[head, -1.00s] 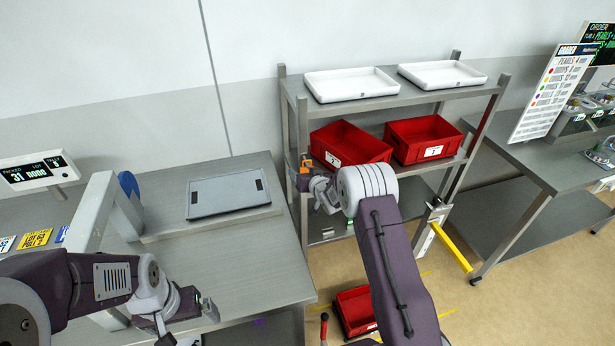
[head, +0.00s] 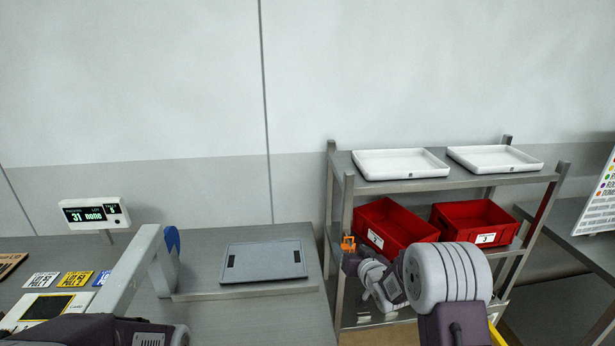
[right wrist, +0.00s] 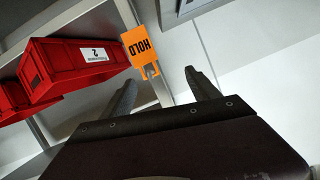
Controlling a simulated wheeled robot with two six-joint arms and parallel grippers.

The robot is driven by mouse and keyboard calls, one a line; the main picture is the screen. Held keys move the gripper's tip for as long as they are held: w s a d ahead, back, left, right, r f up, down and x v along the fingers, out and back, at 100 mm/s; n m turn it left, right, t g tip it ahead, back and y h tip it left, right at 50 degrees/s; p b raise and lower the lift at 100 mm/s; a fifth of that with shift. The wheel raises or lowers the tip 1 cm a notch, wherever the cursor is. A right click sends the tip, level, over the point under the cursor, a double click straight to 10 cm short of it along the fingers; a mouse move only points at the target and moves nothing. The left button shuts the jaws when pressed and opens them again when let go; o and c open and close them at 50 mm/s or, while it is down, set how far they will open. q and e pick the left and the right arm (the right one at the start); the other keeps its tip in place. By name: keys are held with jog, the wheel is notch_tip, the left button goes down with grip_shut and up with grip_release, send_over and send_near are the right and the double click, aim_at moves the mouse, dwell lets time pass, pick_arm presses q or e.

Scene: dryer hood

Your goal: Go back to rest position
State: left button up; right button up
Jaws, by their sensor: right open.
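My right gripper (right wrist: 163,88) is open in the right wrist view, with two dark fingers spread and nothing between them. An orange HOLD tag (right wrist: 138,45) is just beyond its fingertips, by a shelf post; whether they touch is unclear. In the head view the orange tag (head: 348,242) shows at the rack's front left post, and my right wrist is just below and right of it, largely hiding the gripper. Only part of my left arm shows at the bottom left of the head view; its gripper is out of frame.
The metal rack (head: 345,180) holds two white trays (head: 400,164) on top and two red bins (head: 395,226) below. A grey flat panel (head: 265,262) lies on the left bench, near a grey upright frame (head: 130,270) and a display (head: 95,213). Another bench stands at right.

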jog(key=s+a+r, duration=0.2)
jog(key=s+r, duration=0.3)
jog(key=r, duration=0.2)
jog(key=s+f+g, duration=0.4)
jog(key=s, duration=0.6)
jog(key=s+f+g+h, duration=0.1)
jog(key=s+f+g, duration=0.3)
jog(key=s, duration=0.6)
jog(key=s+d+f+g, duration=0.1)
jog(key=s+f+g, duration=0.3)
jog(key=s, duration=0.6)
jog(key=shift+f+n+g+h, duration=0.4)
jog(key=shift+f, duration=0.45)
